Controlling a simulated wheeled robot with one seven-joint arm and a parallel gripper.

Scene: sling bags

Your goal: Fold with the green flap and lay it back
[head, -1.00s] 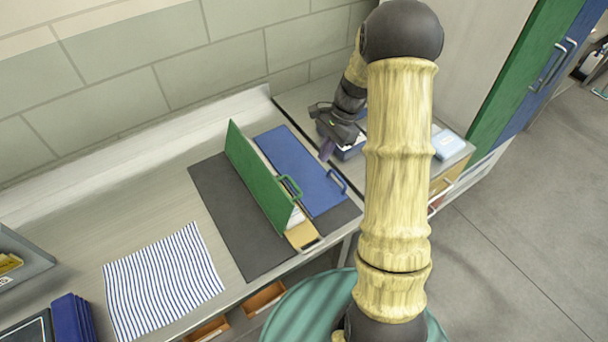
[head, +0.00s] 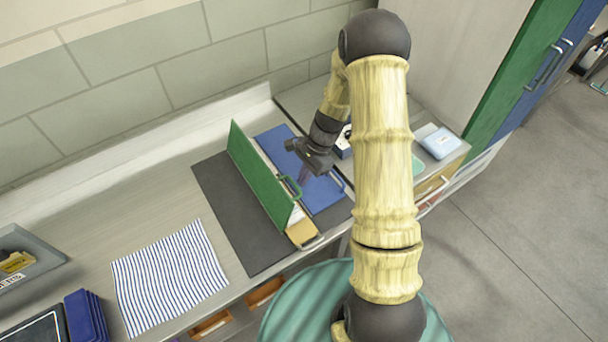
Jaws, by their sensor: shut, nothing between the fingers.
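The green flap (head: 258,175) stands upright, tilted slightly, on the dark mat in the middle of the counter. White and tan layers (head: 299,227) show at the foot of the green flap. My gripper (head: 305,175) is shut and empty, above the blue flap and to the right of the green flap, apart from it.
The dark mat (head: 228,213) has bare room left of the green flap. A striped cloth (head: 170,277) lies farther left. A grey bin (head: 35,262) and blue items (head: 86,315) stand at the far left. A light blue box (head: 440,143) is at the right.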

